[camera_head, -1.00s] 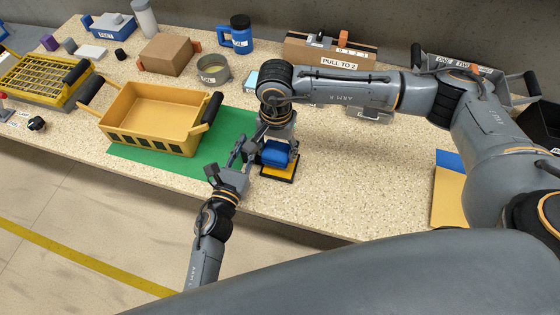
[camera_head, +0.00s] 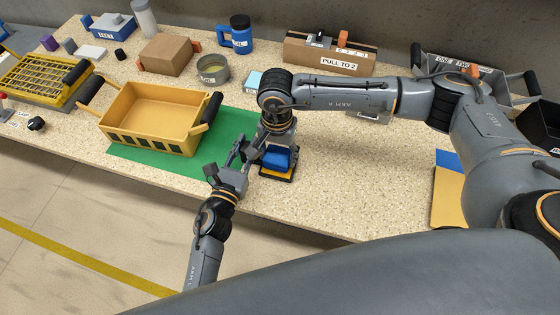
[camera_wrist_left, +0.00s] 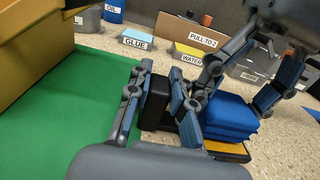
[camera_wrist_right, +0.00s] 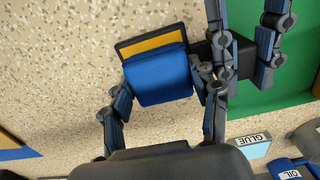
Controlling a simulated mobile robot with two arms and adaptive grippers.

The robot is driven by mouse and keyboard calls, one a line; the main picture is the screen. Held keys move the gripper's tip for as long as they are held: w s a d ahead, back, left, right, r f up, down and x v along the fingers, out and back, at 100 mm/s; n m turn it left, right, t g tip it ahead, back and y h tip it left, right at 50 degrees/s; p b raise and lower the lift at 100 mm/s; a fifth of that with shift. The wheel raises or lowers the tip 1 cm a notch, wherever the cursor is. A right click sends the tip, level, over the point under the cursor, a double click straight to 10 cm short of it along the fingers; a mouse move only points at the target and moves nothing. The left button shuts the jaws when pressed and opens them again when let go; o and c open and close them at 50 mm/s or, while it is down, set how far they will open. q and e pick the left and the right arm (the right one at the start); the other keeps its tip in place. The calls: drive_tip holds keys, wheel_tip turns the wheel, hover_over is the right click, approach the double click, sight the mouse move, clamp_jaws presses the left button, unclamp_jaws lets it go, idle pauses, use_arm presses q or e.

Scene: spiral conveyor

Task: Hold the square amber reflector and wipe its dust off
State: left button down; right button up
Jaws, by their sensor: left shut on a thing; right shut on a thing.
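The square amber reflector (camera_head: 276,174) in a black frame is at the front of the table. It shows in the left wrist view (camera_wrist_left: 226,148) and the right wrist view (camera_wrist_right: 150,42). My left gripper (camera_head: 242,150) is shut on the black block (camera_wrist_right: 238,58) at the reflector's side. My right gripper (camera_head: 278,148) is shut on a blue wiping pad (camera_head: 280,158), also in the right wrist view (camera_wrist_right: 158,78). The pad lies over the amber face and hides most of it. I cannot see whether dust is on it.
A yellow crate (camera_head: 150,100) stands on the green mat (camera_head: 235,125) to the left. Behind are a grey tin (camera_head: 213,70), a blue mug (camera_head: 240,35) and a "PULL TO 2" box (camera_head: 330,58).

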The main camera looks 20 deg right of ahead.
use_arm(q)
drive_tip(key=shift+a+f, duration=0.1)
drive_tip(key=shift+f, duration=0.1)
use_arm(e)
drive_tip(key=shift+f, duration=0.35)
idle(0.8)
drive_tip(key=shift+s+d+r, duration=0.1)
drive_tip(key=shift+s+d, duration=0.5)
drive_tip(key=shift+d, duration=0.3)
drive_tip(key=shift+s+d+r, duration=0.1)
drive_tip(key=shift+s+d, duration=0.45)
drive_tip(key=shift+d, duration=0.35)
drive_tip(key=shift+f, duration=0.15)
